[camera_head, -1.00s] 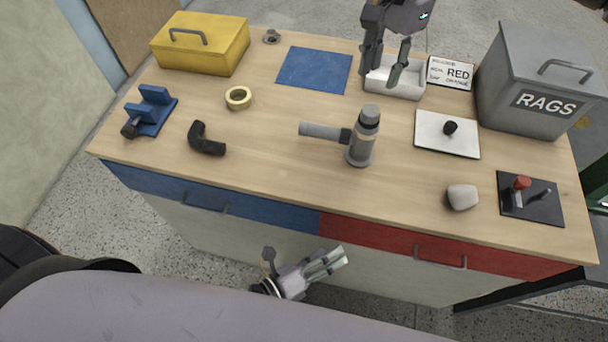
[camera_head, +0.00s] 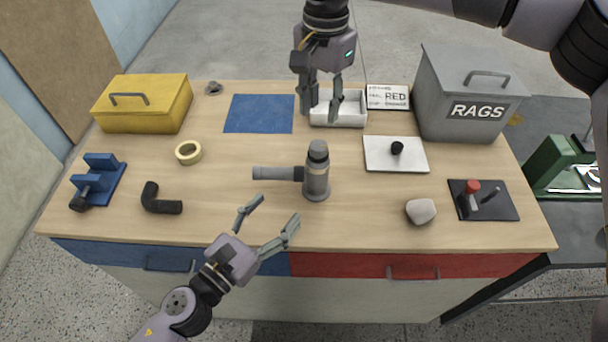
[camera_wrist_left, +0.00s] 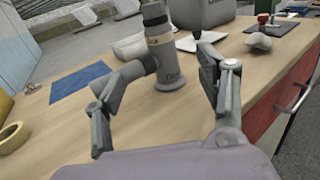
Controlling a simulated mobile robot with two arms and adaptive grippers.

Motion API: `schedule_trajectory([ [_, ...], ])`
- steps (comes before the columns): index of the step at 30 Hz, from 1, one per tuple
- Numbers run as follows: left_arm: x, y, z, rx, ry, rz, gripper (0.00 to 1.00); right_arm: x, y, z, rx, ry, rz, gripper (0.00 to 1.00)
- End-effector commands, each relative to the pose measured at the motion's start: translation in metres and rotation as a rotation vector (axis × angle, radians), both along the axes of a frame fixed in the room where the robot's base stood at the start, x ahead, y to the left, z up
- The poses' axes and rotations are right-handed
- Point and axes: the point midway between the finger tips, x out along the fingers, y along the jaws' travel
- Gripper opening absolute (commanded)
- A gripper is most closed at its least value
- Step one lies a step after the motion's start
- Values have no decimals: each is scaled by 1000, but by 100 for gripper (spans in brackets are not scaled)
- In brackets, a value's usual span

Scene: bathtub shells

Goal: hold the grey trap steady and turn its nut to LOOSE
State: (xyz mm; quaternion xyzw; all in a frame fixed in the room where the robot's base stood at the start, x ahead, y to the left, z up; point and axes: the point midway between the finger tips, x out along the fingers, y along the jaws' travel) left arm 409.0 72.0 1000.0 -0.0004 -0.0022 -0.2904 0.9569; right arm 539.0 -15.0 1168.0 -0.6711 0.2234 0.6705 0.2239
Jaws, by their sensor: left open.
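The grey trap (camera_head: 317,172) stands upright on the bench, with a side pipe (camera_head: 272,173) pointing left. A dark nut (camera_head: 298,174) sits where the pipe meets the body. My left gripper (camera_head: 278,208) is open and empty at the bench's front edge, just in front of the side pipe and apart from the trap. My right gripper (camera_head: 321,112) is open, fingers pointing down, behind the trap and in front of part of the white tray.
A white tray (camera_head: 351,122) and blue mat (camera_head: 259,114) lie behind the trap. A black knob on a white plate (camera_head: 376,160) and a pale lump (camera_head: 421,211) are at right. A black elbow (camera_head: 161,201) and tape roll (camera_head: 188,152) are at left. The RAGS bin (camera_head: 465,92) stands back right.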

Motion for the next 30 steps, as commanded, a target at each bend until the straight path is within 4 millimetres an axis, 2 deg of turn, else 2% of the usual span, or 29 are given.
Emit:
schedule_trajectory([
  [8, 33, -21, 0, 6, -2, -2, 66, 0, 0, 0, 0, 0, 0, 33],
  [22, 103, -69, 0, 1, 0, 0, 66, 0, 0, 0, 0, 0, 0, 33],
  [30, 125, -83, -1, 3, 3, 0, 66, 0, 0, 0, 0, 0, 0, 33],
])
